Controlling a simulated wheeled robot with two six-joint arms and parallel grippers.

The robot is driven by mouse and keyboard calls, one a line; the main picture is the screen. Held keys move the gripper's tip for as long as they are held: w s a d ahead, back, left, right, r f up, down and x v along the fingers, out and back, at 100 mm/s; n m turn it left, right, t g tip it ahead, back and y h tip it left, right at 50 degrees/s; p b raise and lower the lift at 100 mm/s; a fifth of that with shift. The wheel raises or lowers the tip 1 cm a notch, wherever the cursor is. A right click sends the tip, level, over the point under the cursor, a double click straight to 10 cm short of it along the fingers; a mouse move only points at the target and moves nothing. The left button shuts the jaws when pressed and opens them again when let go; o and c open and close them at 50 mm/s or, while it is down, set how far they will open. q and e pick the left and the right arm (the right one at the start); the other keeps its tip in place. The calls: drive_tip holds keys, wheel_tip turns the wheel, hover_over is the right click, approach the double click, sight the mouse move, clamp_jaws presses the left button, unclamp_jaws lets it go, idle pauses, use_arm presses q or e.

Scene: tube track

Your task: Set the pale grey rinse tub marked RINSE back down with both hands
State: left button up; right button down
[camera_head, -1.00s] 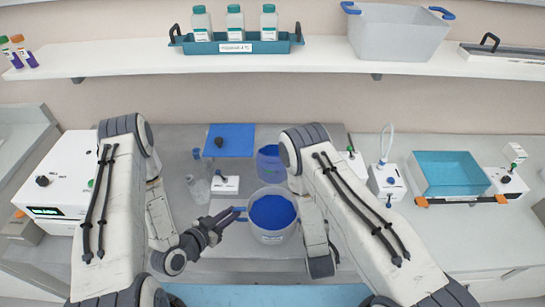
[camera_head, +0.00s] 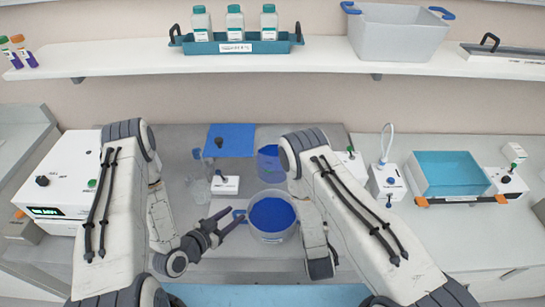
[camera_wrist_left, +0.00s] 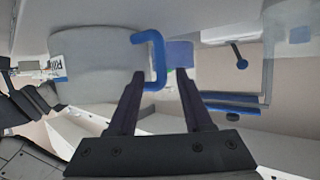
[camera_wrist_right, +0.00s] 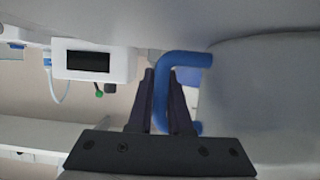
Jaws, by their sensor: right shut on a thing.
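The pale grey rinse tub (camera_head: 272,236), with blue inside it, is upright over the middle of the bench. My left gripper (camera_head: 232,219) is open at the tub's left blue handle (camera_wrist_left: 155,55), with a finger on either side and gaps showing. My right gripper (camera_wrist_right: 161,75) is shut on the other blue handle (camera_wrist_right: 185,60). In the head view my right arm hides that handle and gripper.
A clear container with blue inside (camera_head: 269,167) stands just behind the tub. A small white switch box (camera_head: 225,185) and clear glassware (camera_head: 197,190) are behind and left. A blue mat (camera_head: 230,140) lies at the back. The bench front (camera_head: 245,265) is bare.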

use_arm(q)
drive_tip(key=shift+a+r, duration=0.1)
drive_tip(key=shift+s+a+r, duration=0.1)
drive_tip(key=shift+s+a, duration=0.15)
drive_tip(key=v, duration=1.1)
drive_tip(key=shift+s, duration=0.15)
use_arm(e)
drive_tip(key=c, duration=0.8)
unclamp_jaws()
drive_tip(key=shift+o, duration=0.2)
